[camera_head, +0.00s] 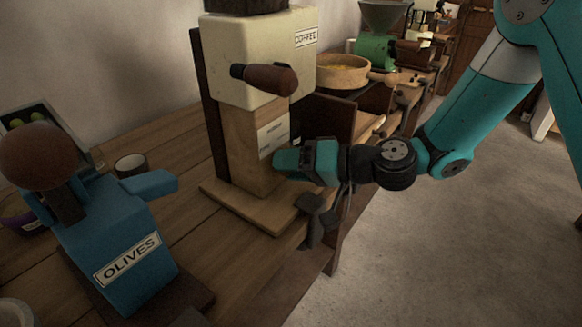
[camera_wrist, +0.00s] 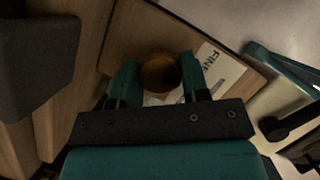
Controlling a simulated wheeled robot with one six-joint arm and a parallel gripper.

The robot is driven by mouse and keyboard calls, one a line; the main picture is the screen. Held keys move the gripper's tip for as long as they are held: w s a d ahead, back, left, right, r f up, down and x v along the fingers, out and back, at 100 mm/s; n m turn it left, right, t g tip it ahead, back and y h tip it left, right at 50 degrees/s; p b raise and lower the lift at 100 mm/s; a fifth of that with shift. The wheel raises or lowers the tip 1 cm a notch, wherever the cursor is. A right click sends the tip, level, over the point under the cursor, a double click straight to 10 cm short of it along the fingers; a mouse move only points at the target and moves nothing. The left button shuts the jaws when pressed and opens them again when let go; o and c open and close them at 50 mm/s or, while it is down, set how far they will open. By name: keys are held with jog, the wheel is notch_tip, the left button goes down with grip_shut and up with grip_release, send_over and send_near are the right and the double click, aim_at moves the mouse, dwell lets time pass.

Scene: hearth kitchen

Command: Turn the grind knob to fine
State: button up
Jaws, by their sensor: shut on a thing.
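The coffee grinder (camera_head: 255,60) is a cream box marked COFFEE on a wooden column and base. A white label with small print (camera_head: 272,133) is on the column. In the wrist view, a round brown knob (camera_wrist: 158,70) sits between the two teal fingers of my gripper (camera_wrist: 159,82), which is shut on it. A white label reading FINE (camera_wrist: 215,70) lies to the right of the knob. In the head view my gripper (camera_head: 284,161) reaches the column from the right and hides the knob. I cannot tell the knob's setting.
A dark handle with a brown grip (camera_head: 270,78) sticks out above my gripper. A blue OLIVES press (camera_head: 120,245) stands at the left. A wooden bowl (camera_head: 343,70) and a green machine (camera_head: 376,48) are behind. Open floor (camera_head: 450,240) lies to the right.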

jog(key=n+t+h+b, duration=0.1)
jog(key=n+h+b, duration=0.1)
jog(key=n+b, duration=0.1)
jog(key=shift+n, duration=0.5)
jog(key=n+t+h+b, duration=0.1)
jog(key=n+t+b, duration=0.1)
jog(key=n+b, duration=0.1)
jog(key=shift+s+h+b, duration=0.1)
jog(key=shift+h+b, duration=0.2)
jog(key=shift+b, duration=0.1)
jog(key=shift+r+n, duration=0.1)
jog(key=shift+n, duration=0.2)
jog(key=o, duration=0.9)
jog(key=b+v, duration=0.3)
jog(key=v, duration=1.4)
jog(key=shift+s+r, duration=0.1)
jog(key=shift+s, duration=0.15)
